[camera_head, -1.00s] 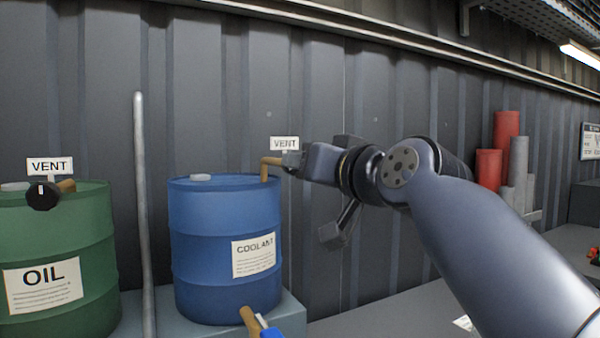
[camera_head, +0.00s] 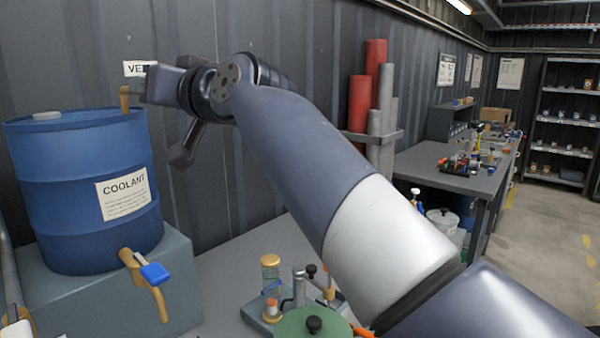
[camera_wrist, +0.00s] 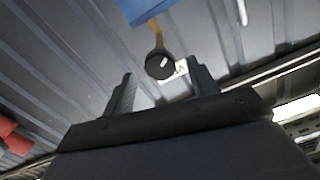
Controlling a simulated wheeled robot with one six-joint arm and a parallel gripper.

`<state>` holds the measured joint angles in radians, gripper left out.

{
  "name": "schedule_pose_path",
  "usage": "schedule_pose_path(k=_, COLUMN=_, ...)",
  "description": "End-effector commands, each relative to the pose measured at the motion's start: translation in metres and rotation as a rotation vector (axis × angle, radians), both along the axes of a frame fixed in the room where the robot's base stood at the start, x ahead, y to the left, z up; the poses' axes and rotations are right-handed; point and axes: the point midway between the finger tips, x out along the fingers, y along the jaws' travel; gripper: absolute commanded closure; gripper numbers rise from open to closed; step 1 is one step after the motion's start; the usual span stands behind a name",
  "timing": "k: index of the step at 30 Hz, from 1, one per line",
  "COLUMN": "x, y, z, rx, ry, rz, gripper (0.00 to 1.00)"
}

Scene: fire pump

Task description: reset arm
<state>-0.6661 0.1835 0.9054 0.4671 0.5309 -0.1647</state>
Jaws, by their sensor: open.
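My gripper (camera_head: 140,84) is at the end of my arm, beside the vent pipe on top of the blue coolant drum (camera_head: 60,190). In the wrist view my gripper (camera_wrist: 158,88) shows two fingers spread apart with nothing held between them. A round black vent knob (camera_wrist: 160,66) with a white mark sits on a tan pipe beyond the fingertips, and a gap shows around it. In the head view the knob is hidden behind my gripper. The vent label (camera_head: 138,68) is partly covered.
A tap with a blue handle (camera_head: 154,273) juts from the drum's front. A small pump assembly (camera_head: 300,300) stands on the bench below my arm. Red and grey cylinders (camera_head: 375,100) stand by the wall. A cluttered workbench (camera_head: 470,170) and shelves (camera_head: 565,120) are at right.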

Motion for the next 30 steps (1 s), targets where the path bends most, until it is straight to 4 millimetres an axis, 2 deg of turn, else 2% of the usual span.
schedule_pose_path(k=6, x=0.022, y=0.028, z=0.002, rx=-0.001, ry=0.002, rz=0.001, gripper=0.44)
schedule_pose_path(k=12, x=0.034, y=0.044, z=0.001, rx=0.001, ry=0.001, rz=0.001, gripper=0.44)
schedule_pose_path(k=17, x=0.038, y=0.049, z=0.001, rx=0.001, ry=0.001, rz=0.001, gripper=0.44)
schedule_pose_path(k=30, x=0.036, y=0.046, z=0.0, rx=0.007, ry=0.005, rz=0.0, gripper=0.44)
